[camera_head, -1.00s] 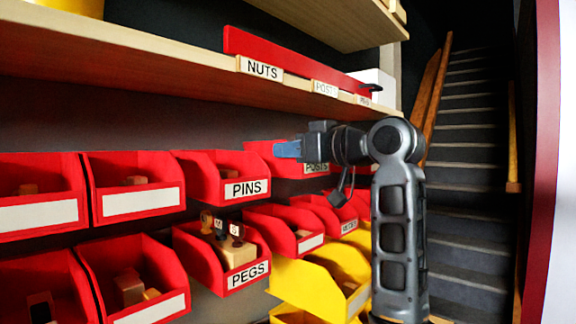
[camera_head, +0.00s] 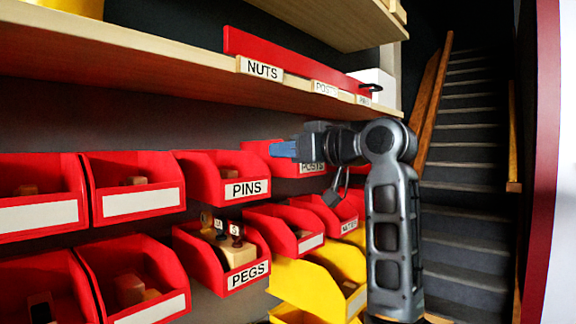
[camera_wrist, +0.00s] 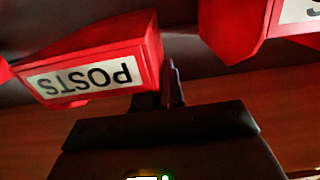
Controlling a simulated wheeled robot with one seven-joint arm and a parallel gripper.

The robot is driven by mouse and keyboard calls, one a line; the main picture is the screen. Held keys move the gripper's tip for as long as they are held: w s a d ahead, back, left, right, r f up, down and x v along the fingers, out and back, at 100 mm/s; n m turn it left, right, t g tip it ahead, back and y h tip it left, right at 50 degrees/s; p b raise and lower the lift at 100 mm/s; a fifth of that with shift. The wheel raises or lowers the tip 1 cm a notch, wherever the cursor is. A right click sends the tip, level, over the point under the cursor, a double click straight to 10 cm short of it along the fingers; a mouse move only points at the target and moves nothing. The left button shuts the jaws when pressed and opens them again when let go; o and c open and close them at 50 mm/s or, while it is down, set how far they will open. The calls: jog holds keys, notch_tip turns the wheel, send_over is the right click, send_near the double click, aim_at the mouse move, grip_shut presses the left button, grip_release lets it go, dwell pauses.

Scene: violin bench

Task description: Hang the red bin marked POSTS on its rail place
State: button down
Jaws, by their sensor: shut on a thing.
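The red POSTS bin (camera_head: 287,168) is in the upper row of bins under the shelf, just right of the red PINS bin (camera_head: 223,180) in the head view. My gripper (camera_head: 284,150) reaches in from the right and is shut on the POSTS bin, its blue fingertips over the bin's front. In the wrist view the POSTS bin (camera_wrist: 90,53) shows upside down with its label readable, beside a dark finger (camera_wrist: 172,85). Its back edge and any contact with the rail are hidden.
A wooden shelf (camera_head: 150,55) with a NUTS label (camera_head: 262,69) runs just above. The PEGS bin (camera_head: 215,263), holding blocks, and yellow bins (camera_head: 308,290) are below. Unmarked red bins stand left. Stairs (camera_head: 465,200) are at the right.

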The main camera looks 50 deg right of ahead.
jog(key=shift+w, duration=0.2)
jog(key=shift+f+b, duration=0.55)
jog(key=shift+f, duration=0.35)
dwell(0.7)
jog(key=c, duration=1.2)
grip_release()
jog(key=shift+o, duration=0.2)
jog(key=shift+s, duration=0.1)
jog(key=s+b, duration=0.1)
jog(key=s, duration=0.6)
jog(key=shift+s+d+r+b, duration=0.15)
jog(key=shift+s+r+b, duration=0.05)
jog(key=shift+s+b, duration=0.15)
